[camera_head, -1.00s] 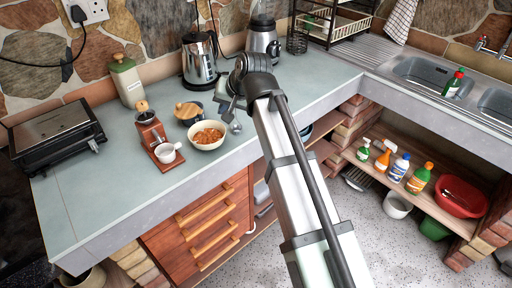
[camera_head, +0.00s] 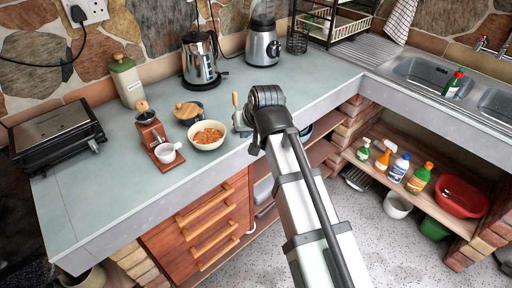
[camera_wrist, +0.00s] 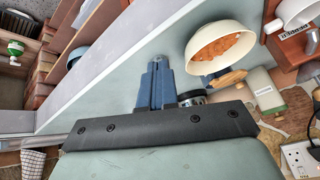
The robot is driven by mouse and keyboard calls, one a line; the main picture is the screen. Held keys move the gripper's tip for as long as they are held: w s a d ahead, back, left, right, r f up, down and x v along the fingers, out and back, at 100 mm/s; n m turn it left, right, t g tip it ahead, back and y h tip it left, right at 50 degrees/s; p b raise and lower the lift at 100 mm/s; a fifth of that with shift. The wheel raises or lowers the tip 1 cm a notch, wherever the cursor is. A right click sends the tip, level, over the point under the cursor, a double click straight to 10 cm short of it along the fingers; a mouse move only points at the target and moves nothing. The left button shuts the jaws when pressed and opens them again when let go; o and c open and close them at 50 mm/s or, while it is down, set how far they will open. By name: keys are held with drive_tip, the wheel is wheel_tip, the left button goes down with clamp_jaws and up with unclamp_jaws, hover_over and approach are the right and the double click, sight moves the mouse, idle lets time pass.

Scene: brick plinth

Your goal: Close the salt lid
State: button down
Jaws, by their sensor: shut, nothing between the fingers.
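The salt pot (camera_head: 197,117) is a dark round pot on the counter, behind the bowl of orange food. Its round wooden lid (camera_head: 186,110) appears swung off to the left side, leaving the pot at least partly uncovered. My gripper (camera_wrist: 158,65) is shut and empty. In the head view, my wrist hides most of it, to the right of the pot near the counter's front edge.
The bowl of food (camera_head: 208,145) stands close in front of the pot.

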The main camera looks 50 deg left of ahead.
wheel_tip(320, 180, down, 6)
drive_tip(key=w+d, duration=0.2)
drive_tip(key=d, duration=0.1)
drive_tip(key=s+a+r+m+g+y, duration=0.1)
drive_tip(key=s+a+r+m, duration=0.1)
drive_tip(key=a+r, duration=0.5)
drive_tip(key=s+a+r+m+g+y, duration=0.1)
drive_tip(key=s+a+r+m+g, duration=0.15)
drive_tip(key=a+r, duration=0.5)
drive_tip(key=m, duration=0.5)
approach(180, 109)
wheel_tip(180, 109, down, 4)
drive_tip(key=shift+r+y, duration=0.1)
drive_tip(key=shift+y, duration=0.2)
drive_tip(key=shift+s+a, duration=0.2)
drive_tip(key=shift+a, duration=0.85)
drive_tip(key=shift+s+a, duration=0.2)
drive_tip(key=shift+a, duration=0.45)
